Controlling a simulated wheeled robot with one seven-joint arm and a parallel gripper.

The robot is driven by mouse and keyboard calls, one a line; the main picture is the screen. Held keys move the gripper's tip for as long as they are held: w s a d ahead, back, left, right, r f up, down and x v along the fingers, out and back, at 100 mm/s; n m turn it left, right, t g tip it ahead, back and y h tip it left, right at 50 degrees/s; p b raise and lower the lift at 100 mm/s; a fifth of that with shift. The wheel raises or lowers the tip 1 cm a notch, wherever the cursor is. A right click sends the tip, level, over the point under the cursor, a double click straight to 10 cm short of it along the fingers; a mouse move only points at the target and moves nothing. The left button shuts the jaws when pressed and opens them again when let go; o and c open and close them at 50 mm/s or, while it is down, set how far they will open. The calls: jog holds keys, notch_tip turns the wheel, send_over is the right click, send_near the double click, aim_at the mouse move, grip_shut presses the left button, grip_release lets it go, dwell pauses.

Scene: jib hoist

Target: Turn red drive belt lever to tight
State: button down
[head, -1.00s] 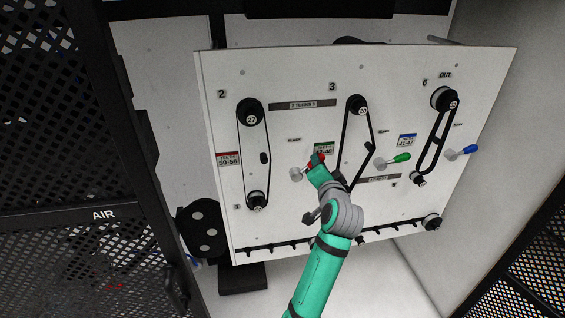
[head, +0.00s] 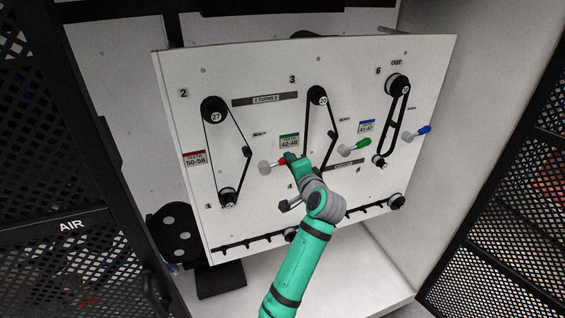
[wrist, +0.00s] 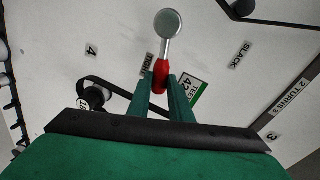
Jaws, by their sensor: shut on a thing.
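The red drive belt lever has a grey hub and a red handle (head: 281,161) on the white panel. In the head view the handle points right and slightly up. My gripper (head: 288,160) is at the handle, hiding its end. In the wrist view the red handle (wrist: 160,73) lies between my gripper's fingers (wrist: 164,98), which are shut on it. The TIGHT label (wrist: 146,65) is just left of the handle, and the SLACK label (wrist: 241,53) is farther right. The left belt (head: 239,128) bends out over a black idler (head: 247,152) on its right side.
The green lever (head: 355,146) and blue lever (head: 419,131) stand to the right on the panel (head: 230,225). A black hook rail (head: 250,243) runs along its lower edge. Black mesh doors (head: 70,180) flank the cabinet.

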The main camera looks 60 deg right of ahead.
dwell(0.3)
jog(key=c, duration=1.6)
grip_release()
jog(key=v, duration=1)
jog(key=shift+s+a, duration=0.25)
